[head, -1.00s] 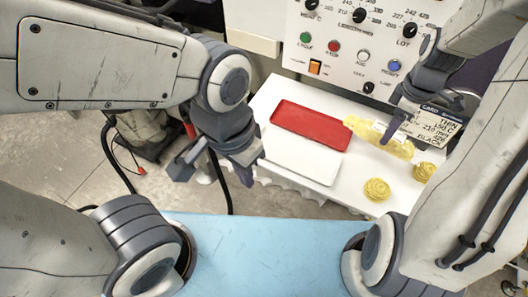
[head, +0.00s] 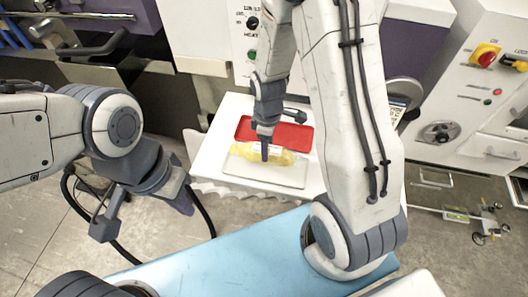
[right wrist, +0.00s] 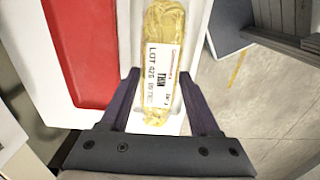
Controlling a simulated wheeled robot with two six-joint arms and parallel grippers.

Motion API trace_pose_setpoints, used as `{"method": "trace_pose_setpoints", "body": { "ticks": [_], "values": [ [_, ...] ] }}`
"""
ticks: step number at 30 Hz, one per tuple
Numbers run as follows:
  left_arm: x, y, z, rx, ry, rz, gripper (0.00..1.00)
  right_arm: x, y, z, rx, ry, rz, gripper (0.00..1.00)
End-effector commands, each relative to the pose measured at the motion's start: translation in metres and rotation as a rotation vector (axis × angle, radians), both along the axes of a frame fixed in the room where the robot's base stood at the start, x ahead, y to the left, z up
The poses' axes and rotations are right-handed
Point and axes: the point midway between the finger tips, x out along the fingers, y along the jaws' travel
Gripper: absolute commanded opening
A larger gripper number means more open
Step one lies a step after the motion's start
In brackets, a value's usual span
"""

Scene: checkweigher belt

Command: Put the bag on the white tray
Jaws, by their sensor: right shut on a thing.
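The bag (head: 285,157) is a yellow, wrinkled pack with a white printed label. It lies lengthwise over the white tray (head: 265,175) in the head view; I cannot tell whether it touches the tray floor. My right gripper (head: 266,152) is shut on the bag from above. In the right wrist view the bag (right wrist: 160,25) sits between the two dark fingers, with the white tray (right wrist: 197,35) around it. My left gripper (head: 146,212) is open and empty, over the floor left of the blue surface.
A red tray (head: 297,137) lies directly behind the white tray on the white table (head: 210,155). A control panel stands behind the table. A blue surface (head: 230,250) lies in front.

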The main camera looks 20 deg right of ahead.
Motion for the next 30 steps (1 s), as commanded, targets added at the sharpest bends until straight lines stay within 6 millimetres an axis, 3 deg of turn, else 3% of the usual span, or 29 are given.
{"method": "trace_pose_setpoints", "body": {
  "ticks": [13,25,26,27,30],
  "values": [
    [0.000,0.000,0.015,0.000,0.000,-0.002,0.00,-0.001,0.005,-0.041,0.001,0.002,0.000,0.00],
    [0.000,0.000,0.010,0.000,0.000,-0.002,0.00,0.000,0.005,-0.047,0.002,-0.001,0.001,0.00],
    [0.000,0.000,0.012,0.000,0.000,-0.002,0.00,0.000,0.005,-0.046,0.002,-0.001,0.001,0.74],
    [0.000,0.000,0.012,0.000,0.000,-0.002,0.00,0.000,0.005,-0.045,0.002,-0.001,0.001,0.89],
    [0.000,0.000,0.012,0.000,0.000,-0.002,0.00,0.000,0.005,-0.045,0.001,-0.001,0.002,0.93]
  ]
}}
